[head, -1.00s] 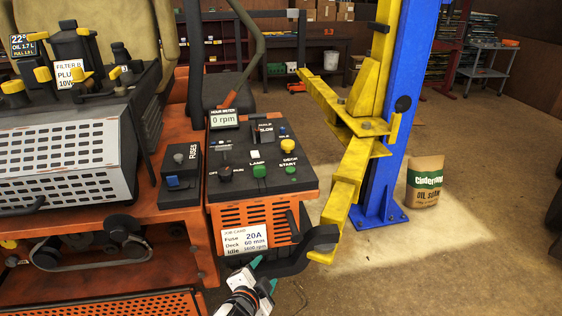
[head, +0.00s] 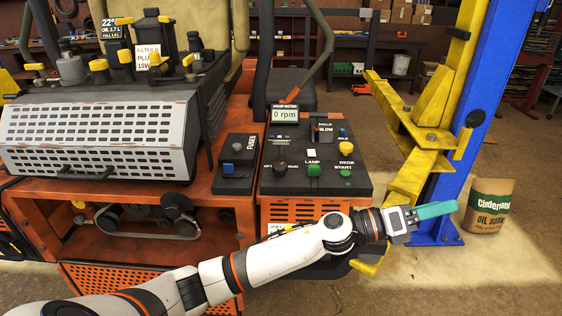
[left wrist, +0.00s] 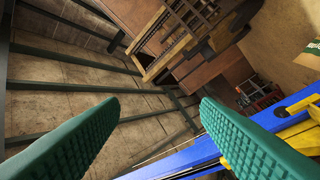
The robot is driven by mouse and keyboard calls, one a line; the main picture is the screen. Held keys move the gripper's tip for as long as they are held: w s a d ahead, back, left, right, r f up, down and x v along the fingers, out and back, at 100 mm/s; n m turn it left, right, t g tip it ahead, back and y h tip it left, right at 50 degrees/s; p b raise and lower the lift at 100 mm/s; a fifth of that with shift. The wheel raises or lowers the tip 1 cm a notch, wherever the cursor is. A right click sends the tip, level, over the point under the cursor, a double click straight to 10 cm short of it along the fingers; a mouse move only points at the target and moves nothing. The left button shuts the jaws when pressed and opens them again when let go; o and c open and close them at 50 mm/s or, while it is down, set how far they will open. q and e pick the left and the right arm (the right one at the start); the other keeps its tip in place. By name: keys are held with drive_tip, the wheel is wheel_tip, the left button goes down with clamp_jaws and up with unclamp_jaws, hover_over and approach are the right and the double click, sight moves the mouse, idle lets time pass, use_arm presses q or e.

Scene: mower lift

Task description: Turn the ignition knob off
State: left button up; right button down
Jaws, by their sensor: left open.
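The ignition knob (head: 279,167) is a dark round knob on the black control panel (head: 335,184), at the panel's left side, with off and run lettering partly hidden beside it. Which way it points is too small to tell. My left gripper (head: 436,209) is to the right of the panel and in front of the blue post, its green fingers pointing right, away from the knob. In the left wrist view, the two green fingers (left wrist: 158,108) are spread apart with nothing between them. The knob does not show in that view. My right gripper is out of view.
Beside the knob are a green lamp button (head: 314,169), a green start button (head: 344,170) and a yellow deck knob (head: 346,148). The meter (head: 285,114) reads 0 rpm. A yellow lift arm (head: 432,140) and blue post (head: 485,90) stand close on the right.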

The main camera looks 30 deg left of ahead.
use_arm(q)
drive_tip(key=w+f+m+g, duration=0.1)
drive_tip(key=w+m+g, duration=0.1)
drive_tip(key=m+g, duration=0.7)
wheel_tip(320, 180, up, 2)
drive_tip(key=m+g+y, duration=0.2)
drive_tip(key=m+y, duration=0.7)
drive_tip(key=y, duration=0.5)
hover_over(279, 166)
drive_tip(key=w+d, duration=0.4)
drive_tip(key=d, duration=0.8)
drive_tip(key=shift+s+a+r, duration=0.1)
drive_tip(key=shift+s+a, duration=0.15)
drive_tip(key=s+a+r+g+y, duration=0.1)
drive_tip(key=s+a+r+y, duration=0.15)
drive_tip(key=a, duration=0.35)
drive_tip(key=s+a+r+y, duration=0.1)
drive_tip(key=a+r, duration=0.3)
drive_tip(key=a, duration=0.2)
drive_tip(key=f+p, duration=0.1)
drive_tip(key=f, duration=0.2)
drive_tip(key=f+p, duration=0.1)
drive_tip(key=f, duration=0.3)
drive_tip(key=f+p, duration=0.1)
drive_tip(key=f, duration=0.3)
drive_tip(key=shift+w+d, duration=0.1)
drive_tip(key=shift+d, duration=0.15)
drive_tip(key=shift+f+p, duration=0.3)
drive_tip(key=shift+f, duration=0.3)
